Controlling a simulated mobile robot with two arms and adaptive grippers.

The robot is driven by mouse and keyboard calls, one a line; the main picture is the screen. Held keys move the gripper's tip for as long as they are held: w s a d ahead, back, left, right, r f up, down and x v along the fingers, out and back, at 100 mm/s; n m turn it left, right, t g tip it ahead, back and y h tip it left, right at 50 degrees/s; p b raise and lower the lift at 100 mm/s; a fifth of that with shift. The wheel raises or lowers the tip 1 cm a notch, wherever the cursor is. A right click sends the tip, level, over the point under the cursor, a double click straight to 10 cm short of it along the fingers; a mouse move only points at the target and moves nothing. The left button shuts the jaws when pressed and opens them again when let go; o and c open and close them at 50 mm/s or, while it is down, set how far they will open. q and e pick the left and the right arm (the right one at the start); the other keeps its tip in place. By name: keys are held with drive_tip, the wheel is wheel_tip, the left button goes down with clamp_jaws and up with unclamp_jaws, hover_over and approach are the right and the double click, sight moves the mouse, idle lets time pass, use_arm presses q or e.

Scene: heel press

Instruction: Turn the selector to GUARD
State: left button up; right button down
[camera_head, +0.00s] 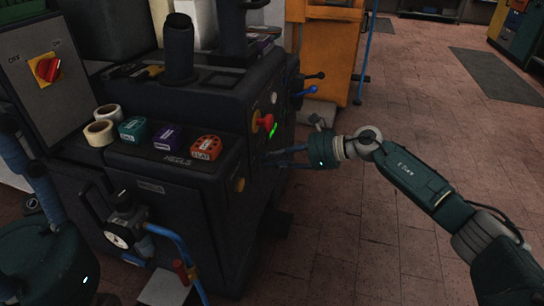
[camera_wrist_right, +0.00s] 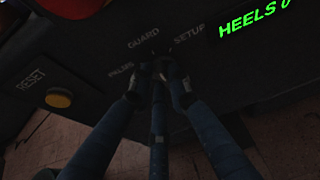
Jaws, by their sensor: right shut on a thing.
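The selector (camera_wrist_right: 154,66) is a small dark knob on the machine's dark front panel in the right wrist view, mostly hidden by fingers. The labels GUARD (camera_wrist_right: 144,38) and SETUP (camera_wrist_right: 189,33) stand above it, with another label to its left. My right gripper (camera_wrist_right: 163,80) is shut on the selector, its fingers closed around it from below. Which label the selector points at cannot be told. In the head view my right gripper (camera_head: 274,158) reaches the panel from the right. My left gripper (camera_head: 22,145) is at the left edge, fingers spread, partly cut off.
A red mushroom button (camera_head: 266,121) and a green lit display (camera_head: 273,130) sit above my right gripper. A yellow RESET button (camera_wrist_right: 59,97) is to its left in the wrist view. Levers (camera_head: 305,91) stick out behind. The floor to the right is clear.

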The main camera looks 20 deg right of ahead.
idle(0.5)
drive_tip(key=c, duration=1.9)
unclamp_jaws()
drive_tip(key=shift+d, duration=0.15)
drive_tip(key=v, duration=1.2)
